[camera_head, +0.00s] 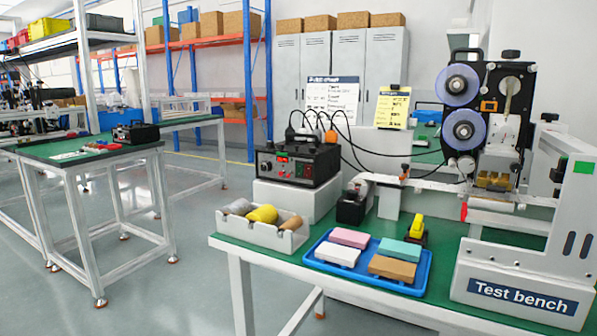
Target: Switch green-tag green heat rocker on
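The coding machine (500,130) with two purple reels stands at the right of the green-topped bench. A green tag (583,167) is on its light upright post. A black controller box (318,166) with a small red display and knobs sits on a white block at the back left of the bench. A small green spot (283,159) shows on its front; it is too small to tell whether it is a rocker or which way it is set. Neither of my grippers is in view.
A blue tray (319,256) with coloured blocks and a white bin (263,239) with rolls stand along the bench front. Black cables (350,140) run from the controller. A yellow-topped stamp (416,227) stands behind the tray. Another green table (90,150) is at left, with open floor between.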

